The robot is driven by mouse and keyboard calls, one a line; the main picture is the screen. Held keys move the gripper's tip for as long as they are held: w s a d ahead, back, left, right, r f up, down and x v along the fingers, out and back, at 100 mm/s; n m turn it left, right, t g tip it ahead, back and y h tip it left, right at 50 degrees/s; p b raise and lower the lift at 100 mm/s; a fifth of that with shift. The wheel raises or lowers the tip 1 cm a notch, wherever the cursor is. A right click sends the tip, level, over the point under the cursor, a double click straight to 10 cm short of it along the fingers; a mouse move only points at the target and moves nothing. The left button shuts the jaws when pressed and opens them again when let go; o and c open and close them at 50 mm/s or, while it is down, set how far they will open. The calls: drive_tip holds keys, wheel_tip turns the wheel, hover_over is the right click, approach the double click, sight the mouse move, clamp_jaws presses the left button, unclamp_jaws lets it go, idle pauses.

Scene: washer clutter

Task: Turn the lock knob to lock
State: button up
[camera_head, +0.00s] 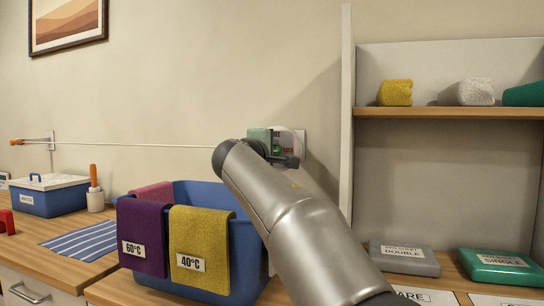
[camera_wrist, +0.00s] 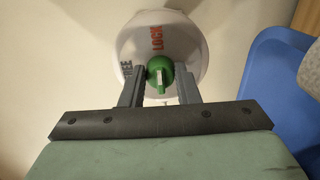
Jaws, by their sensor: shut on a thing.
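The green lock knob (camera_wrist: 160,70) sits on a round white dial plate (camera_wrist: 185,45) on the wall. The plate bears a red LOCK label (camera_wrist: 157,38) above the knob in the wrist view and a dark FREE label (camera_wrist: 127,70) to its left. A pale bar on the knob runs up and down in the wrist view; which end is the pointer I cannot tell. My gripper (camera_wrist: 160,82) has a finger on each side of the knob and is shut on it. In the head view my gripper (camera_head: 286,160) partly hides the knob and plate (camera_head: 300,137).
A blue bin (camera_head: 245,245) with purple and yellow cloths stands below my arm; it also shows at the right of the wrist view (camera_wrist: 265,80). A cord (camera_head: 130,146) runs along the wall to the plate. A shelf unit (camera_head: 347,110) stands to the right.

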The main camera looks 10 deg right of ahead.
idle(0.4)
drive_tip(key=o, duration=1)
drive_tip(key=shift+c, duration=0.2)
drive_tip(key=v, duration=1.7)
drive_tip(key=shift+a+b, duration=0.2)
drive_tip(key=shift+b, duration=0.15)
drive_tip(key=shift+s, duration=0.15)
